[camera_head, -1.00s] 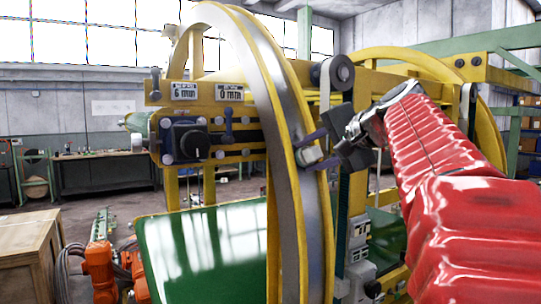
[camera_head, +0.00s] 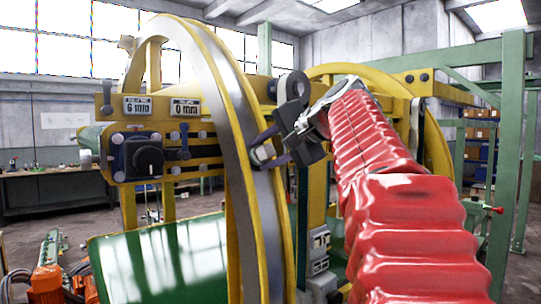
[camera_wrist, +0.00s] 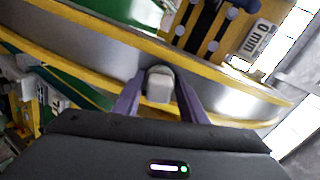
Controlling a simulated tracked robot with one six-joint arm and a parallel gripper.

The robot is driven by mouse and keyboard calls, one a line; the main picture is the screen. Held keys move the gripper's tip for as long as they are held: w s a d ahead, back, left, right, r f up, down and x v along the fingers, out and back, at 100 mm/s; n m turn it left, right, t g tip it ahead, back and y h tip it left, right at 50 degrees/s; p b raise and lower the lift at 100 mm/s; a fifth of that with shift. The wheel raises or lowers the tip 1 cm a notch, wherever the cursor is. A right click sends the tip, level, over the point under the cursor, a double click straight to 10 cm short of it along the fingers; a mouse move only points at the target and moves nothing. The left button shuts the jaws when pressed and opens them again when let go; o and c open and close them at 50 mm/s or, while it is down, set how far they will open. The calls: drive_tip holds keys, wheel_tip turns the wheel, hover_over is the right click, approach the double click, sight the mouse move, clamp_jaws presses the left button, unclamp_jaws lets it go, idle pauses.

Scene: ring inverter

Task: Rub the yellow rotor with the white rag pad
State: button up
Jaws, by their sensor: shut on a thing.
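The yellow rotor (camera_head: 234,125) is a large upright ring with yellow rims and a grey metal band, left of centre in the head view. In the wrist view its band (camera_wrist: 110,65) runs across the picture. My gripper (camera_head: 264,155) is at the ring's right side, shut on the small white rag pad (camera_wrist: 160,85). The pad also shows between the fingers in the head view (camera_head: 262,153). It lies over the rotor's band and near its yellow rim; I cannot tell whether it touches.
A yellow machine frame with a black knob (camera_head: 147,157) and "6 mm" and "0 mm" displays stands left of the ring. A green belt (camera_head: 160,255) lies below. A green post (camera_head: 508,160) stands at the right. Orange machinery (camera_head: 46,280) is at lower left.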

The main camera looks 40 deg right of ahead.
sight(260, 175)
drive_tip(key=shift+w+r, duration=0.1)
drive_tip(key=shift+w+r, duration=0.3)
drive_tip(key=shift+r, duration=0.55)
drive_tip(key=shift+w+r, duration=0.3)
drive_tip(key=shift+r, duration=0.5)
drive_tip(key=shift+w, duration=0.15)
drive_tip(key=shift+f, duration=0.1)
drive_tip(key=shift+s+f, duration=0.25)
drive_tip(key=shift+f, duration=0.3)
drive_tip(key=shift+s+f, duration=0.2)
drive_tip(key=shift+f, duration=0.35)
drive_tip(key=shift+s+f, duration=0.2)
drive_tip(key=shift+f, duration=0.6)
drive_tip(key=shift+c, duration=0.4)
drive_tip(key=shift+f, duration=0.1)
drive_tip(key=shift+s+f, duration=0.4)
drive_tip(key=shift+f, duration=0.45)
drive_tip(key=shift+s+f, duration=0.4)
drive_tip(key=shift+f, duration=0.45)
